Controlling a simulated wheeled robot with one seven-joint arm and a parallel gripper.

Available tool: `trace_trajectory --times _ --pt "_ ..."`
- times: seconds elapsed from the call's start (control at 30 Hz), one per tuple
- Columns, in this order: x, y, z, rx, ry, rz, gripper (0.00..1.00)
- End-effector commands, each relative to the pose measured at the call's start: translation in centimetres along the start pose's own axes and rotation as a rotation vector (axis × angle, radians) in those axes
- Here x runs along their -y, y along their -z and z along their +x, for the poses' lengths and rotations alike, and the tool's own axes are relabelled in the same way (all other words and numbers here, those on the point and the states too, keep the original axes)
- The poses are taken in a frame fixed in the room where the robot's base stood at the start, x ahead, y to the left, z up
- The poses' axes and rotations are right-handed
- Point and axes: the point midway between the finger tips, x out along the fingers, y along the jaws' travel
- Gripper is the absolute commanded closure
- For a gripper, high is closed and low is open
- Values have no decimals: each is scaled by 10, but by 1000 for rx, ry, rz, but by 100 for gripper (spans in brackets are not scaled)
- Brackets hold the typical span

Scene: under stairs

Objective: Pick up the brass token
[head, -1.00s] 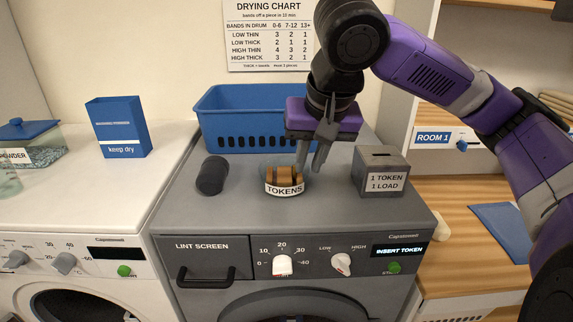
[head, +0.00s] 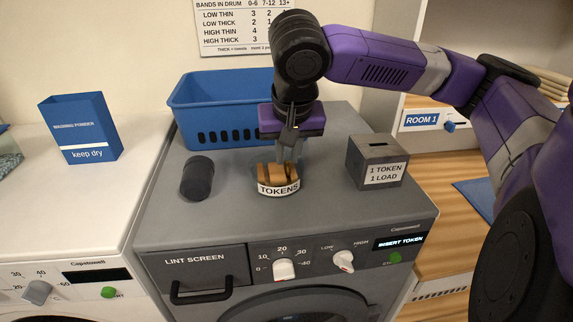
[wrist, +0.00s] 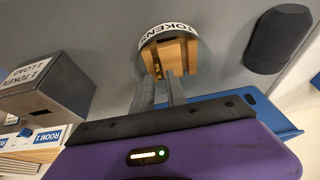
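The token holder (head: 278,187) is a small round dish labelled TOKENS with a wooden slotted insert, on the grey machine top. In the wrist view the holder (wrist: 170,52) is just beyond my fingertips. A small yellowish sliver (wrist: 157,68) in its slot looks like the brass token; it is too small to be sure. In the head view the fingers hide the token. My gripper (head: 288,162) points down right over the holder. In the wrist view my gripper (wrist: 162,82) has its two fingers apart, with nothing visible held between them.
A grey slotted coin box (head: 377,162) stands right of the holder, a dark cylinder (head: 197,178) left. A blue basket (head: 215,105) is close behind my gripper. A blue powder box (head: 80,128) stands on the white machine. The grey top's front strip is clear.

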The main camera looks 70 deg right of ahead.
Motion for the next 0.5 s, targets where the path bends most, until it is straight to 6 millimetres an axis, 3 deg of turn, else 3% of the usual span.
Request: trace_trajectory --times 0.13,0.37,0.5 --pt "-1 0 14 2 0 2 83" --pt "0 0 16 1 1 1 83" --pt "0 0 16 1 1 1 100"
